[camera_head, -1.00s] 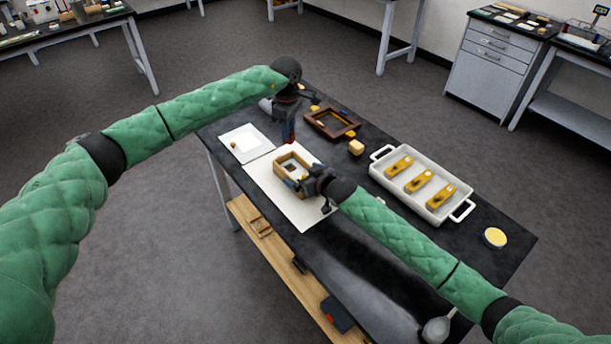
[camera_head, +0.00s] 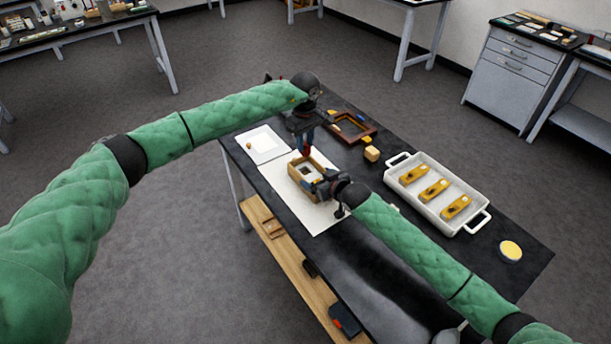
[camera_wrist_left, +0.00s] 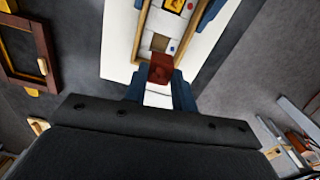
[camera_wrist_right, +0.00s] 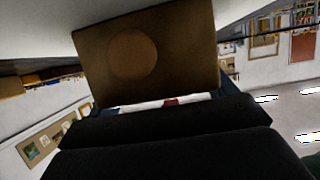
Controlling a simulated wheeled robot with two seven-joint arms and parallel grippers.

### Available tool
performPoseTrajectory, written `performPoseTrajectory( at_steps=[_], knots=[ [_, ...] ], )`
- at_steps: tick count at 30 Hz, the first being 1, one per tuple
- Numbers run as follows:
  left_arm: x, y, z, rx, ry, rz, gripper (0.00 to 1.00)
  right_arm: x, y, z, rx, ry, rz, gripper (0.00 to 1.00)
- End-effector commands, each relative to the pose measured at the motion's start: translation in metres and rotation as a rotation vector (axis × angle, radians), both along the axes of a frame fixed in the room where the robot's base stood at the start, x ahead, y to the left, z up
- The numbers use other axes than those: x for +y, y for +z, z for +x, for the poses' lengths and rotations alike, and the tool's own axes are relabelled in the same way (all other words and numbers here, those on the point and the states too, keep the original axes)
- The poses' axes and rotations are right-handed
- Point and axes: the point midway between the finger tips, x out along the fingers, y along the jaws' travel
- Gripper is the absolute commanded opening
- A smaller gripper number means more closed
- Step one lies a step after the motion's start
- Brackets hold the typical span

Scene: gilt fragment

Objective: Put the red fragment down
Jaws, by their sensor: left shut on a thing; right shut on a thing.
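My left gripper (camera_wrist_left: 160,82) is shut on the small red fragment (camera_wrist_left: 160,68), at the near edge of the wooden box (camera_head: 327,166) in the left wrist view. In the head view the left gripper (camera_head: 305,150) points down at the box's far end. The box holds pale tiles, a small square gap (camera_wrist_left: 160,42) and a yellow piece (camera_wrist_left: 173,5). My right gripper (camera_head: 325,187) is shut on the box's near side. The right wrist view shows a brown panel (camera_wrist_right: 180,75) with a round mark, close up. I cannot tell whether the fragment touches the tiles.
The box rests on a white sheet (camera_head: 318,217). A white tray (camera_head: 263,155) lies beyond it. To the right are a brown frame (camera_head: 352,127), a tan block (camera_head: 372,153), a white dish (camera_head: 462,221) with yellow pieces and a yellow disc (camera_head: 511,250).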

Motion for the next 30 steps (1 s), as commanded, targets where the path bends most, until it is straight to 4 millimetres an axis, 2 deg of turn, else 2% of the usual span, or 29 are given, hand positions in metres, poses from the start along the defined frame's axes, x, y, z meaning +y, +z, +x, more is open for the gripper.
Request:
performPoseTrajectory(
  at_steps=[8,18,23,30],
  knots=[
    [-0.001,-0.006,0.000,-0.002,-0.107,-0.004,0.05,0.000,0.000,0.000,0.001,0.000,-0.001,0.57],
    [0.000,-0.056,0.000,-0.002,-0.106,-0.003,0.05,0.000,0.000,0.000,0.001,0.000,-0.001,0.57],
    [-0.001,-0.069,0.000,-0.002,-0.106,-0.004,0.05,0.000,0.000,0.000,0.001,0.000,-0.001,0.57],
    [-0.001,-0.097,0.000,-0.001,-0.106,-0.003,0.05,0.000,0.000,0.000,0.001,0.000,-0.001,0.57]
  ],
)
